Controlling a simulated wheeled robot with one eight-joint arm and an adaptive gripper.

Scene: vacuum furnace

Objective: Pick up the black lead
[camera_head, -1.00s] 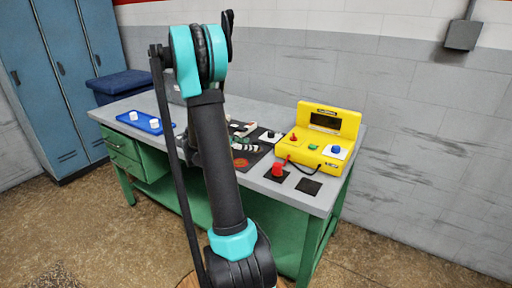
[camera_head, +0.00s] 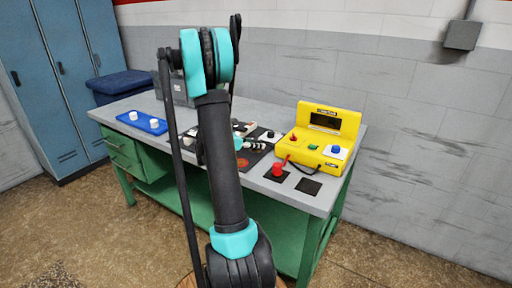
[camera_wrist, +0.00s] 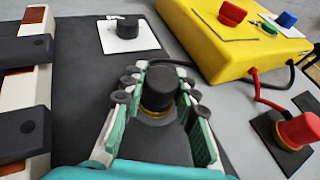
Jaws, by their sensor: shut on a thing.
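In the wrist view the black lead (camera_wrist: 158,90) is a dark cylindrical plug with a gold ring at its lower end. My gripper (camera_wrist: 161,84) has its two fingers on either side of the plug and is shut on it. In the head view my gripper (camera_head: 256,146) is over the dark mat on the workbench, left of the yellow tester (camera_head: 303,148); the plug is too small to make out there.
A red lead (camera_head: 278,170) stands on a black square at the bench's front right, with an empty black square (camera_head: 308,186) beside it. A white pad with a black knob (camera_wrist: 127,28) lies beyond my gripper. A blue tray (camera_head: 135,120) is at the bench's left.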

